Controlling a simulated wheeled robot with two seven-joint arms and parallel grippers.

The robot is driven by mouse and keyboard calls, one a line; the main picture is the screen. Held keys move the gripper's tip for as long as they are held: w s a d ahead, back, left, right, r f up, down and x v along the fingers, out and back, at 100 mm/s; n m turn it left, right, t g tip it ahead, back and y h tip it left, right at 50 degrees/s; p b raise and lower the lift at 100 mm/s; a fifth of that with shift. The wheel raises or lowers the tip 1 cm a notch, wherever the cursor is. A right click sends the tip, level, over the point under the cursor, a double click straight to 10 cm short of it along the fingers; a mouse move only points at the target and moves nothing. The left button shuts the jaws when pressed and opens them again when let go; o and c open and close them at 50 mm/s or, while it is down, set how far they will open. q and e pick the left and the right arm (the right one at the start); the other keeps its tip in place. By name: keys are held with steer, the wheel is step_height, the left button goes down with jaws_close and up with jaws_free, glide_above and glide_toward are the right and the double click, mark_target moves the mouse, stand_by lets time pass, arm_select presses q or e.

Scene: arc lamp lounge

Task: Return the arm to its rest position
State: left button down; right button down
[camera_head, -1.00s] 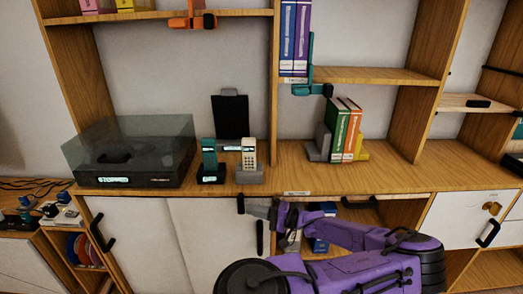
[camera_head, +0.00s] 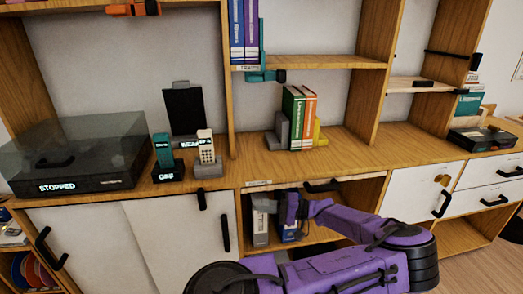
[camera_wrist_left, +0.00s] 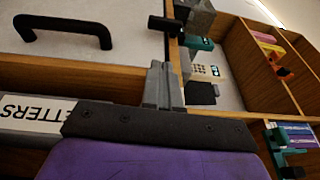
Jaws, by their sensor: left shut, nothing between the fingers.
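My left arm is purple and comes in low in the head view, in front of the lower cabinet. Its left gripper (camera_head: 265,205) is small there, pointing left, at the open compartment (camera_head: 320,236) below the counter. In the left wrist view the grey fingers of the left gripper (camera_wrist_left: 163,84) are together with nothing between them. They overlap the edge of a wooden panel in that picture; whether they touch it I cannot tell. My right gripper is in neither view.
The counter (camera_head: 245,172) holds a turntable (camera_head: 75,155), two phones, and bookends with books (camera_head: 300,115). White doors with black handles (camera_head: 226,233) flank the compartment. Binders (camera_head: 260,228) stand inside it, close to the gripper. A binder label (camera_wrist_left: 35,112) shows in the wrist view.

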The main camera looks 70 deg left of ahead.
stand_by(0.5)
arm_select(q)
step_height(320, 180, down, 11)
steer(key=a+m+t+y, duration=0.2)
steer(key=a+m+t, duration=0.15)
steer(key=t, duration=0.35)
steer(key=w+d+f+m+t+h+p, duration=0.15)
steer(key=d+f+m+t, duration=0.25)
steer(key=d+f+t, duration=0.55)
steer(key=s+d+r+t+h+p, duration=0.1)
steer(key=d+t+h+p, duration=0.1)
steer(key=d, duration=0.9)
steer(key=d+r+t+h+p, duration=0.1)
steer(key=d+p, duration=0.4)
steer(key=d, duration=0.7)
steer(key=shift+s+d+r+n+t+h, duration=0.3)
steer(key=shift+s+n+t+h, duration=0.15)
steer(key=shift+h, duration=0.1)
